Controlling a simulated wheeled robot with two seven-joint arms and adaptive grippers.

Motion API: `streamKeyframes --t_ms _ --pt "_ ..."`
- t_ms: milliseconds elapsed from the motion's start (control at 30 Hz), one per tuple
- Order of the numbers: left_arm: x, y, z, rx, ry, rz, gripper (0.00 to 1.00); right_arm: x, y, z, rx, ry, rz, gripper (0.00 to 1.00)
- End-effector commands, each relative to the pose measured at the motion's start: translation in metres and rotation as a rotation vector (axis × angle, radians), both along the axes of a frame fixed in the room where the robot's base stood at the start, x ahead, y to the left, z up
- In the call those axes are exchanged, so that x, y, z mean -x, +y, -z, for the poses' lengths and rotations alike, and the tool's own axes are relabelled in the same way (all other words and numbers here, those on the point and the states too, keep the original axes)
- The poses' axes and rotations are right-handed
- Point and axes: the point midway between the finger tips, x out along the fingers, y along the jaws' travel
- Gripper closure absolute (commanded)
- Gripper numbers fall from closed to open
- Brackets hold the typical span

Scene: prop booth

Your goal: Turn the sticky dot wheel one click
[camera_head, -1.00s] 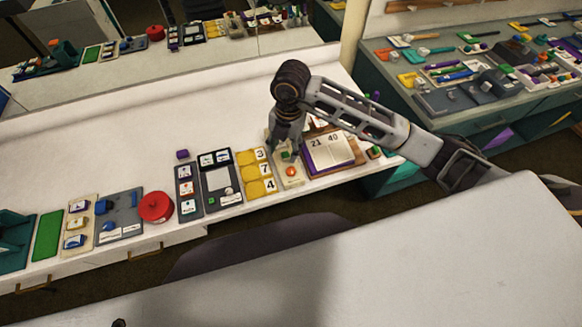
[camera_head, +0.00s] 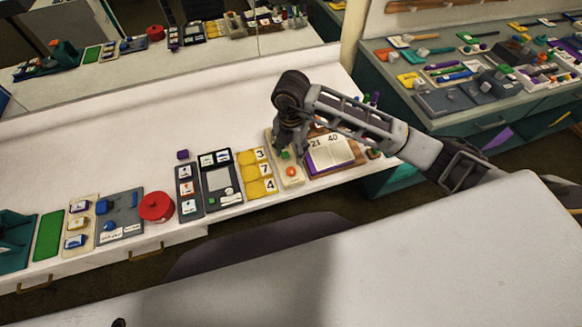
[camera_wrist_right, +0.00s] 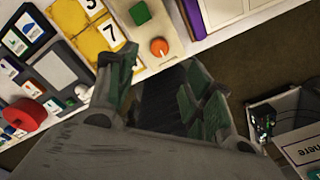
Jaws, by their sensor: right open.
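An orange round knob (camera_head: 291,172) sits at the near end of a cream board (camera_head: 292,183) on the white counter; it may be the sticky dot wheel, but no label tells me. In the right wrist view the orange knob (camera_wrist_right: 159,47) shows a pale mark across its top, with a green block (camera_wrist_right: 139,13) beyond it. My right gripper (camera_head: 290,150) is over the far part of the board, pointing down. In the right wrist view my right gripper (camera_wrist_right: 162,76) is open and empty, with its two green-padded fingers apart and the knob showing beyond them. My left gripper is out of view.
Dark panels (camera_head: 221,186) and a red round pot (camera_head: 156,206) lie farther left.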

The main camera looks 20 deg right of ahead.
Motion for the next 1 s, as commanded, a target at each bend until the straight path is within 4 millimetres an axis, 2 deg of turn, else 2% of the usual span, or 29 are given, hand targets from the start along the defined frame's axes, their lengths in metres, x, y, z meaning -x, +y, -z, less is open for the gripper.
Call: streamKeyframes --t_ms 700,1000 --pt "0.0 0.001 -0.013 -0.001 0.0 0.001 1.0 0.0 0.0 0.092 -0.001 0.001 0.001 0.49" --pt "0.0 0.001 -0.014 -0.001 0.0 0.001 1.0 0.0 0.0 0.109 -0.001 -0.001 0.001 0.49"
